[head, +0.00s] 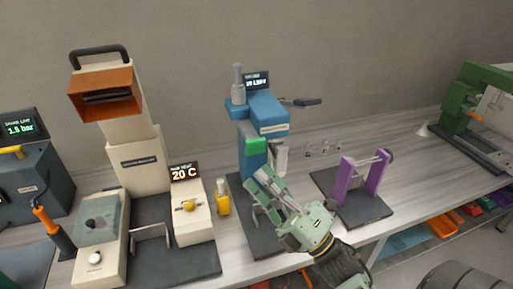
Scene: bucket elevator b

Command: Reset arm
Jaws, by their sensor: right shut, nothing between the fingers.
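My right gripper (262,191) shows in the head view, in front of the blue press-like machine (264,118). Its pale green fingers are shut with nothing visible between them. The right arm comes in from the lower right. My left gripper is not in view.
A cream machine with an orange hopper (104,96) and a heater unit reading 20 C (189,210) stand left. A yellow bottle (223,199) is beside the blue machine. A purple stand (362,182) is to the right. Bare counter (425,165) lies beyond it.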

